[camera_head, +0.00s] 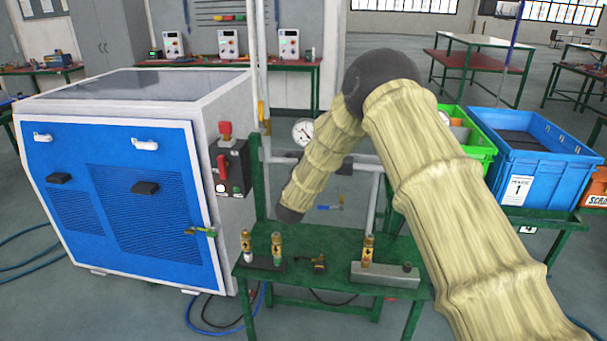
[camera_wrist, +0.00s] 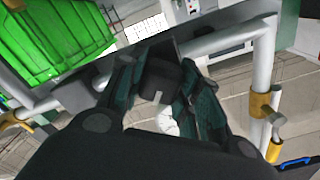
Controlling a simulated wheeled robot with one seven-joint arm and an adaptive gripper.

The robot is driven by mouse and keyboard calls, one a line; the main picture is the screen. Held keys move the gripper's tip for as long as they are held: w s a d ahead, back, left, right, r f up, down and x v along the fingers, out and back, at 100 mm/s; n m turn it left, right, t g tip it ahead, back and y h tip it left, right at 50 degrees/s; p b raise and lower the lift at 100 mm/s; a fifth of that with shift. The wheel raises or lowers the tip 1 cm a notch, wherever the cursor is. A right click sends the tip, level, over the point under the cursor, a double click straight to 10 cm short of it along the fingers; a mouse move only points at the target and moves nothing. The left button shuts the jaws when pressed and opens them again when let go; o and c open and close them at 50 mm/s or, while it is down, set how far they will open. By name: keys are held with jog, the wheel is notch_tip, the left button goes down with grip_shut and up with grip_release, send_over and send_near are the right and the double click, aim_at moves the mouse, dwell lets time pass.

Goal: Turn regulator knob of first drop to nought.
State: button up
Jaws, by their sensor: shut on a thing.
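In the wrist view, my gripper (camera_wrist: 158,84) has its two dark green fingers on either side of a black regulator knob (camera_wrist: 162,76) and is shut on it. The knob has a small pale mark facing the camera, with a white part just below it. Which drop the knob belongs to cannot be told from this view. In the head view, my arm bends down in front of the pipework and hides the knob; my gripper cannot be made out there. A round white gauge (camera_head: 303,131) shows just left of my arm.
Grey pipes with a yellow-handled valve (camera_wrist: 262,106) run close to my gripper. A green bench (camera_head: 318,243) with brass fittings stands below my arm. A blue-fronted generator cabinet (camera_head: 110,185) stands left. A green crate (camera_head: 480,145) and a blue crate (camera_head: 540,150) stand right.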

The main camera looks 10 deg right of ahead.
jog(key=n, duration=0.3)
jog(key=shift+a+f+n, duration=0.1)
jog(key=shift+f+n, duration=0.05)
jog(key=shift+n, duration=0.25)
jog(key=shift+n+b, duration=0.3)
jog(key=shift+n, duration=1.5)
jog(key=o, duration=1)
jog(key=v, duration=1.2)
